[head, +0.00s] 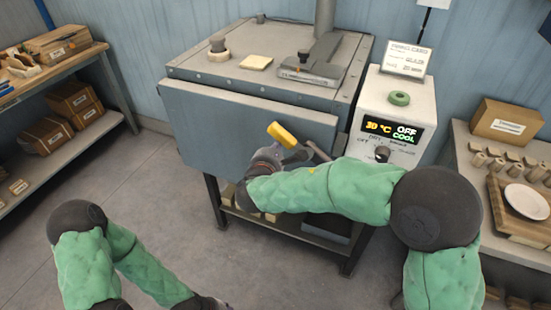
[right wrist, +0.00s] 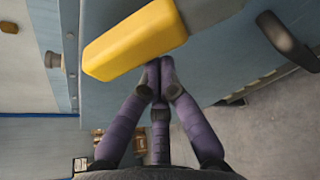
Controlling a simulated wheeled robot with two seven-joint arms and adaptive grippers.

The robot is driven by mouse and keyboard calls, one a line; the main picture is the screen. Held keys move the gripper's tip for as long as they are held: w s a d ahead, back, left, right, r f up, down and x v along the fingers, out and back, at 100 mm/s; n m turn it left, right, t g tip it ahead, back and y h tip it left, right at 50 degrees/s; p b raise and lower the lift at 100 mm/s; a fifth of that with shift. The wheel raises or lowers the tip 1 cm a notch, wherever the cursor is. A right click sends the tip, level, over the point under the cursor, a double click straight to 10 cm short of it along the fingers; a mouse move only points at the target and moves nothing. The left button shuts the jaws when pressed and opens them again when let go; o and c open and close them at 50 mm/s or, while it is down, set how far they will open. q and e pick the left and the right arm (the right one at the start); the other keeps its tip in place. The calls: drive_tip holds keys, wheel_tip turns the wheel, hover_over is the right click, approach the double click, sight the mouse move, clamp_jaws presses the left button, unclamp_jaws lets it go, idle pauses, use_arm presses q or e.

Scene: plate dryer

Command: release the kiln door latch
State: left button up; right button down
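The kiln (head: 255,110) is a grey-blue metal box on a dark stand, its front door (head: 235,118) flat against the front. My left gripper (head: 218,303) is mostly cut off at the bottom edge.
A control box (head: 395,110) beside the kiln reads 30 °C, OFF and COOL. A dark curved handle (right wrist: 285,40) shows near the latch. A shelf with boxes (head: 75,98) stands at left, a table with a plate (head: 527,201) at right. The floor in front is clear.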

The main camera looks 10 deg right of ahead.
drive_tip(key=shift+s+d+r, duration=0.1)
drive_tip(key=shift+d+r, duration=0.1)
drive_tip(key=shift+r, duration=0.35)
drive_tip(key=shift+s+d+r, duration=0.1)
drive_tip(key=shift+d+r, duration=0.05)
drive_tip(key=shift+r, duration=0.4)
drive_tip(key=shift+s+d+r, duration=0.3)
drive_tip(key=shift+d+r, duration=0.1)
drive_tip(key=shift+r, duration=0.2)
use_arm(q)
drive_tip(key=shift+f, duration=0.1)
use_arm(e)
drive_tip(key=p, duration=0.1)
approach(282, 139)
wheel_tip(282, 139, down, 3)
drive_tip(key=a, duration=0.2)
use_arm(q)
drive_tip(key=shift+w+a+r, duration=0.4)
drive_tip(key=shift+a+r, duration=0.1)
drive_tip(key=shift+a, duration=0.1)
use_arm(e)
drive_tip(key=shift+a+r, duration=0.1)
drive_tip(key=shift+r, duration=0.1)
